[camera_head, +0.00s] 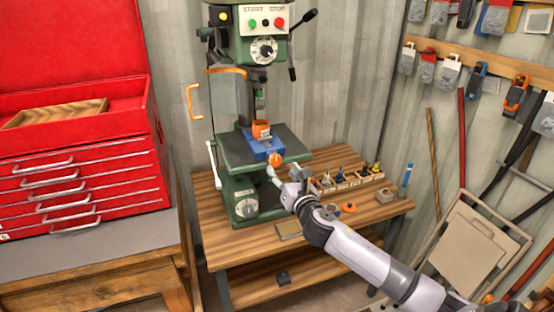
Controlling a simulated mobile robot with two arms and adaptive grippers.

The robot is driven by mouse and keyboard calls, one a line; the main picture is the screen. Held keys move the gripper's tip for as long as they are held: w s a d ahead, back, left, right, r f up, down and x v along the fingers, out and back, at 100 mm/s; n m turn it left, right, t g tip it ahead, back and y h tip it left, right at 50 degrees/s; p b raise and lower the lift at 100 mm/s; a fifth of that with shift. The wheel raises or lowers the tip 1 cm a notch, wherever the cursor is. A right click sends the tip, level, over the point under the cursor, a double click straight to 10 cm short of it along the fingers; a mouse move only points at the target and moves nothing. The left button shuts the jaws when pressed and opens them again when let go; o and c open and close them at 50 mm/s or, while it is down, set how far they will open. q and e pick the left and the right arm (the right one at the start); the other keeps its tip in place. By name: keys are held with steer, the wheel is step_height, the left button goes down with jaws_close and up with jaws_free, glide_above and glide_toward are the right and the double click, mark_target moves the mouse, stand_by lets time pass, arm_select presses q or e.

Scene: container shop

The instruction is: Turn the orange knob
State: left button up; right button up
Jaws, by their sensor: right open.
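A green drill press (238,165) stands on a wooden bench, with a blue vise (263,146) on its table. A round orange knob (275,160) shows at the front of the vise. An orange piece (261,129) sits on top of the vise. My right gripper (282,174) comes in from the lower right, with its fingers open just below and beside the orange knob. I cannot tell whether a finger touches the knob. My left gripper is not in view.
A wooden rack (345,184) of small bits and a round orange item (348,208) lie on the bench to the right, near my right arm. An orange-edged guard (194,101) hangs left of the drill. A red tool chest (80,190) stands at the left.

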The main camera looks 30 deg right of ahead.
mark_target(276, 162)
steer(key=shift+p+x, duration=0.45)
steer(key=shift+x, duration=2.4)
steer(key=shift+c, duration=0.2)
steer(key=c, duration=1.1)
